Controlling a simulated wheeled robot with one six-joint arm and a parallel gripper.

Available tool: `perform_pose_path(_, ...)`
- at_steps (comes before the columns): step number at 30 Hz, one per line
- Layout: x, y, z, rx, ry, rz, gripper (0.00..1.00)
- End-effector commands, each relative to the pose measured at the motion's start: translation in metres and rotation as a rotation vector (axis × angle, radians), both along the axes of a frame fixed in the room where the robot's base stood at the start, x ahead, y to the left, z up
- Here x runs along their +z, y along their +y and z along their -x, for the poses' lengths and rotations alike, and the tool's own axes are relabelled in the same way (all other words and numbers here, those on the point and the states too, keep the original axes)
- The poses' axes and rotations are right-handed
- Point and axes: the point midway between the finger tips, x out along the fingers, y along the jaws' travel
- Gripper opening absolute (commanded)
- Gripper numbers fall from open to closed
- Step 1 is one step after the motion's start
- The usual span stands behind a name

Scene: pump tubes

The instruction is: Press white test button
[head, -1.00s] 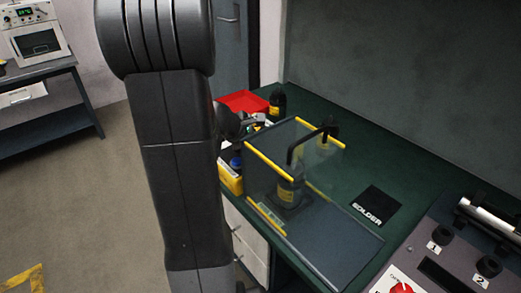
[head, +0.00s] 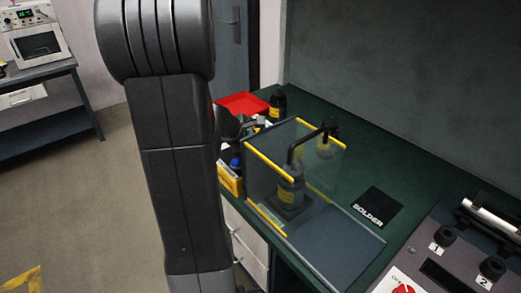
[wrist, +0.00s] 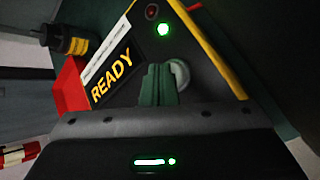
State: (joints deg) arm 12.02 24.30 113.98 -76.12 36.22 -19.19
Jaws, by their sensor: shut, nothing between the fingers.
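In the wrist view a dark panel carries a yellow READY label (wrist: 112,78), a lit green lamp (wrist: 163,29) and a small dark red round part (wrist: 152,12). The pale round white button (wrist: 182,73) sits on this panel, partly covered by my fingers. My gripper (wrist: 157,70) is shut and empty, its greenish fingertips just left of and over the button's edge. I cannot tell whether they touch it. In the head view my arm hides the gripper, the panel and the button.
A red tray (head: 241,103) and a black bottle (head: 277,102) stand behind. A SOLDER mat (head: 377,207) and a control panel (head: 450,235) lie right.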

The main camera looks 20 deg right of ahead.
Motion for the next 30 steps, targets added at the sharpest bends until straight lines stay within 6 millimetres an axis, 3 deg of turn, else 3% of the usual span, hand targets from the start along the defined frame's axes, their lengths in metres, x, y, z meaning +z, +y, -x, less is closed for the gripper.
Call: perform_pose_path(30, -0.019, 0.001, 0.002, -0.005, 0.005, -0.012, 0.0)
